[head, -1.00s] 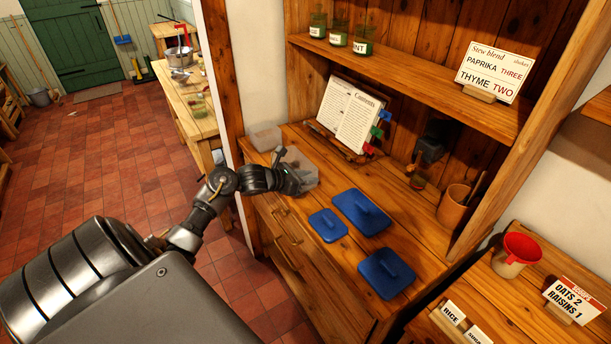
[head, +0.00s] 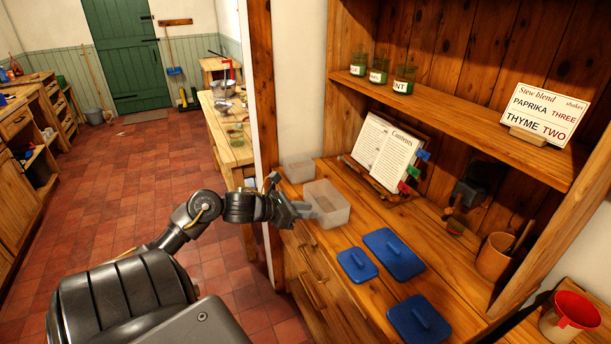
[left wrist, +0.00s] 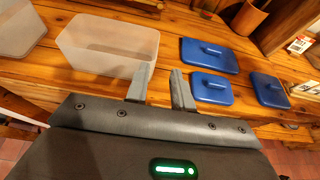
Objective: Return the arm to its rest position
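My left gripper (head: 290,194) is at the front left edge of the wooden counter (head: 375,290), just left of a clear open container (head: 327,207). Its two fingers are apart with nothing between them, as the left wrist view (left wrist: 162,72) also shows. The container is empty and shows beyond the fingers in the wrist view (left wrist: 105,48). My left arm is bent and reaches in from the lower left, over the tiled floor. My right gripper is not in view.
Three blue lids (head: 393,252) lie on the counter right of the container. A smaller clear container (head: 298,168) stands behind it. An open book (head: 385,152) leans on a stand. A wooden post (head: 262,130) rises behind my gripper.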

